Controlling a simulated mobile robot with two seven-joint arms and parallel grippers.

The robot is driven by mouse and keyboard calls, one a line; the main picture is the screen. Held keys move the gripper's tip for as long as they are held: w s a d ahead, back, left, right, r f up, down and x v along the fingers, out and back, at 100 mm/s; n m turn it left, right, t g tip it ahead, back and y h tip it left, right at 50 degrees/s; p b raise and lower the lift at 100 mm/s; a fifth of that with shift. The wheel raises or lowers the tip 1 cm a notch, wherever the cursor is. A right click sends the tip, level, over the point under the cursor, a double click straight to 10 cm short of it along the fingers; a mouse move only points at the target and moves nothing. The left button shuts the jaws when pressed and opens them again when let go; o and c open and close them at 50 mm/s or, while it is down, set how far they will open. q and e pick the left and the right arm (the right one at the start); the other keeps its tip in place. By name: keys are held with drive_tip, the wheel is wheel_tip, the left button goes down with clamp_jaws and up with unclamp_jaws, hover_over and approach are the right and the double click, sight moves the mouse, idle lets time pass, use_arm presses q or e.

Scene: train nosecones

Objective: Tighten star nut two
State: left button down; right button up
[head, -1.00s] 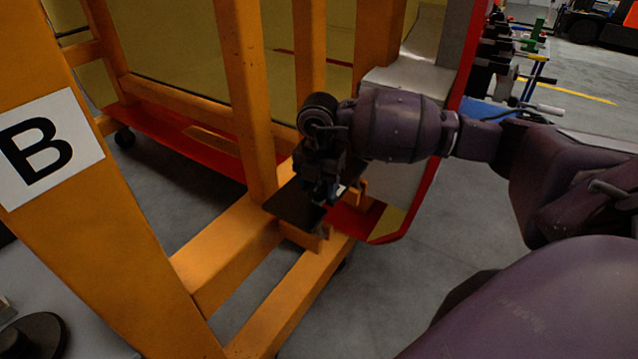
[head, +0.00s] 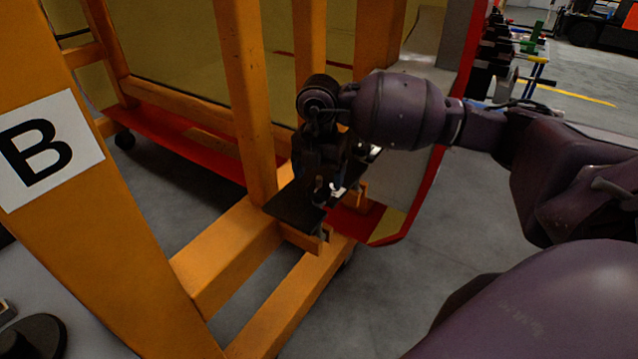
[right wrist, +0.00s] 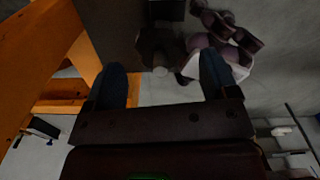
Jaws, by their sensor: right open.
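My right gripper (head: 325,190) is just above a dark flat plate (head: 285,208) on the orange frame's lower corner. In the right wrist view its two dark fingers (right wrist: 164,82) are spread wide with a gap between them. A dark knob-like shape (right wrist: 155,45), which looks like a star nut, lies beyond the fingertips, roughly between them. A small pale round end shows at its lower edge. I see no contact between fingers and knob. In the head view my gripper hides most of this spot, and I cannot make out the nut's arms. My left gripper is out of view.
The orange frame (head: 245,110) has posts close to my right gripper, with a label B post at the left. A red-edged grey and yellow panel (head: 425,170) stands close behind my right wrist. Grey floor (head: 470,225) is open at the right.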

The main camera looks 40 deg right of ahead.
wheel_tip(320, 180, up, 7)
drive_tip(key=shift+r, duration=0.15)
idle(0.6)
